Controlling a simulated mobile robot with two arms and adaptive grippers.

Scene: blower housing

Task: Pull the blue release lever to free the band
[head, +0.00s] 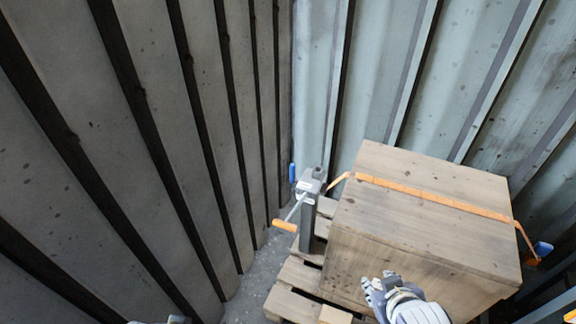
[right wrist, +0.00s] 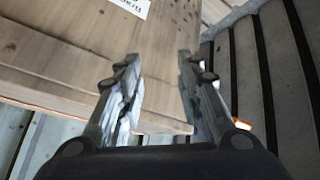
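A wooden crate (head: 400,215) stands on a pallet, with an orange band (head: 430,196) across its top. At its left is a grey tensioner (head: 310,182) on a post, with an upright blue lever (head: 292,173) and an orange-handled crank (head: 285,226). Another blue part (head: 543,248) sits by the band's right end; I cannot tell which blue part is the release lever. My right gripper (head: 377,284) is over the crate's near side, away from both. In the right wrist view its fingers (right wrist: 160,65) are apart and empty. Only a sliver of what seems my left gripper shows at the bottom edge.
Ribbed metal walls close in at the left (head: 120,160) and behind the crate (head: 390,80). The pallet (head: 290,300) sticks out left of the crate. A narrow strip of bare floor (head: 250,280) lies between the pallet and left wall.

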